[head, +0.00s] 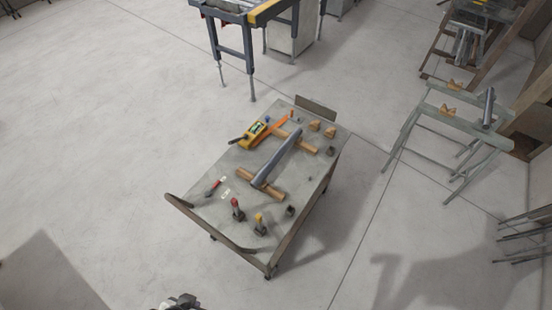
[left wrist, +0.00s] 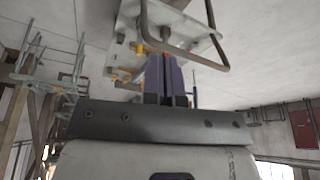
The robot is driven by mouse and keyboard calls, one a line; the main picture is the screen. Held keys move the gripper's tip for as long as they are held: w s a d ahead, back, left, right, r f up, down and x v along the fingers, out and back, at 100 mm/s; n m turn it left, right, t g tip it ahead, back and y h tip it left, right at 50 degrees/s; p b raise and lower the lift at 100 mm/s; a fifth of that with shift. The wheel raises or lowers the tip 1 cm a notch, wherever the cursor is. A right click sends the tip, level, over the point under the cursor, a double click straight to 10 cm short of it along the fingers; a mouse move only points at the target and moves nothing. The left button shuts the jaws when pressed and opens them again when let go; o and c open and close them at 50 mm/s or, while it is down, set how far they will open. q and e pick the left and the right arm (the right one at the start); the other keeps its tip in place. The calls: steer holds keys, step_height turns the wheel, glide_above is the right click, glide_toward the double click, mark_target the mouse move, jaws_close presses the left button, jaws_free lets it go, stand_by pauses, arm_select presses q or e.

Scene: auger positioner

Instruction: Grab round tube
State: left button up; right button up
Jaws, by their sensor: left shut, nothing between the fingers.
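A grey round tube (head: 277,158) lies slantwise on the top of a wheeled cart (head: 210,205), resting across two wooden bars (head: 260,184). My left gripper (head: 180,301) barely shows at the bottom edge of the head view, well short of the cart and apart from the tube. In the left wrist view its two fingers (left wrist: 166,62) are together with nothing between them. The cart also shows beyond the fingers in that view, with its handle (left wrist: 213,30) at the top; I cannot make out the tube there. My right gripper is not in view.
A metal stand (head: 440,105) with another grey tube (head: 489,106) is at the right. A blue-legged table (head: 235,42) stands behind. Floor left of the cart is clear.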

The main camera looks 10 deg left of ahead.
arm_select(q)
steer(key=o, duration=1.4)
steer(key=shift+o, duration=0.2)
